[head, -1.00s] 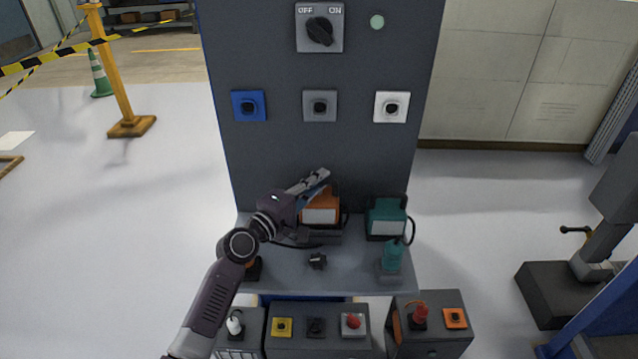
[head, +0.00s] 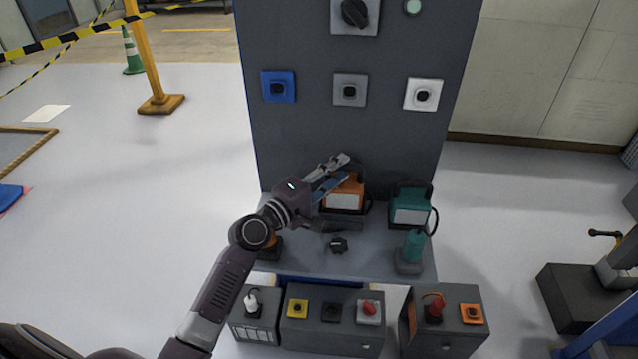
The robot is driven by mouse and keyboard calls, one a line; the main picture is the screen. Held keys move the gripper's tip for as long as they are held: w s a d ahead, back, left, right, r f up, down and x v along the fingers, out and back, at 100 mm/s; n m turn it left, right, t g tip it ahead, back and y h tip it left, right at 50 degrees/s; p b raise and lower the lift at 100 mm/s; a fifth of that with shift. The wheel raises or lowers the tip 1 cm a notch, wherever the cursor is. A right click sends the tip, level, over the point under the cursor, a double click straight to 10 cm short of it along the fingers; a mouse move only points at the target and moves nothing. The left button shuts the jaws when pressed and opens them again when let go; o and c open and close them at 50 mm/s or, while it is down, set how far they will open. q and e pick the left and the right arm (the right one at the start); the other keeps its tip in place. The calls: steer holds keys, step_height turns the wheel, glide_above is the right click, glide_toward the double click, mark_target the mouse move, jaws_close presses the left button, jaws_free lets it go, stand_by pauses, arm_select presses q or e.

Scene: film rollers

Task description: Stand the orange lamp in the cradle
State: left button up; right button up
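The orange lamp (head: 344,194), a boxy body with a pale front panel and a dark handle, stands upright at the back of the grey bench shelf. My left gripper (head: 337,195) is in front of its left side, with its fingers spread wide, one high and one low. I cannot tell whether they touch the lamp. A dark low piece shows under the lamp's front; I cannot tell whether it is the cradle. A teal lamp (head: 409,208) of the same shape stands to the right. My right gripper is not in view.
The shelf (head: 375,262) also holds a dark knob (head: 338,244), a teal handheld piece (head: 414,245) in a dark base, and an orange piece partly hidden behind my arm. The upright panel (head: 310,130) rises behind. Button boxes (head: 333,335) stand below in front.

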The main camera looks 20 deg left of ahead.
arm_select(q)
steer(key=b+v, duration=0.1)
steer(key=v, duration=0.8)
steer(key=shift+s, duration=0.15)
